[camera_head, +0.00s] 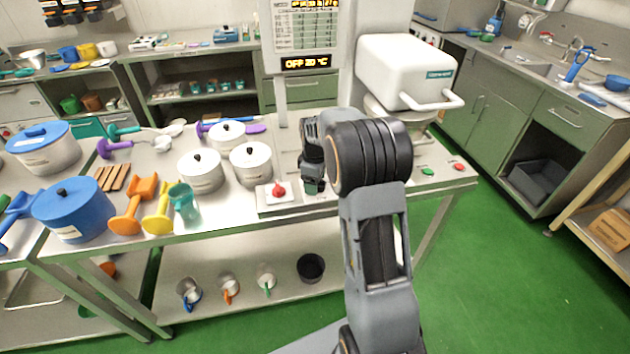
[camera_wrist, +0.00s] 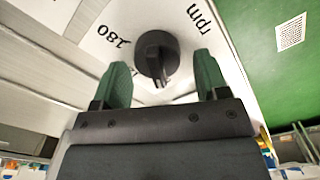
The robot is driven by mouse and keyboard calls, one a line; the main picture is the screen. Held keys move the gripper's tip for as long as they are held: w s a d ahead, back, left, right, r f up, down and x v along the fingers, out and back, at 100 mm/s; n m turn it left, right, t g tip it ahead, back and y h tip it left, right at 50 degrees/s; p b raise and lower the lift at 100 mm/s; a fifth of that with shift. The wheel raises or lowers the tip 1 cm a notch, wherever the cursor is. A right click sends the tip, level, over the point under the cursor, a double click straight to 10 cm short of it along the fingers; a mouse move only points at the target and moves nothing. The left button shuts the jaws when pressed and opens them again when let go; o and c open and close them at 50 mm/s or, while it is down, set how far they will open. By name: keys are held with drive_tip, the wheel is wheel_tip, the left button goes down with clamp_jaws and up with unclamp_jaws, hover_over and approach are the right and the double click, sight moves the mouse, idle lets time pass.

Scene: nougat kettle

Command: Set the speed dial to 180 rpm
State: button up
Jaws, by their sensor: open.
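The speed dial (camera_wrist: 154,48) is a black knob with a raised grip bar, on a white panel (camera_wrist: 165,18) in the wrist view. The panel carries the printed words "180" and "rpm", and a further number partly hidden by a fingertip. The "180" mark is left of the knob. I cannot tell which mark the dial points at. My gripper (camera_wrist: 163,78) is open, its two green fingertips either side of the knob's bar end, with gaps showing. In the head view my gripper (camera_head: 314,187) is low at the table's front; the dial is hidden there.
A red knob (camera_head: 279,189) on a white plate is just left of my gripper. A display (camera_head: 306,63) reads "OFF" and about 20 °C. White lidded pots (camera_head: 251,165) stand left; a green button (camera_head: 427,171) and a red button (camera_head: 458,167) lie right.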

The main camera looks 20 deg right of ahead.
drive_tip(key=shift+c, duration=0.5)
drive_tip(key=c, duration=0.8)
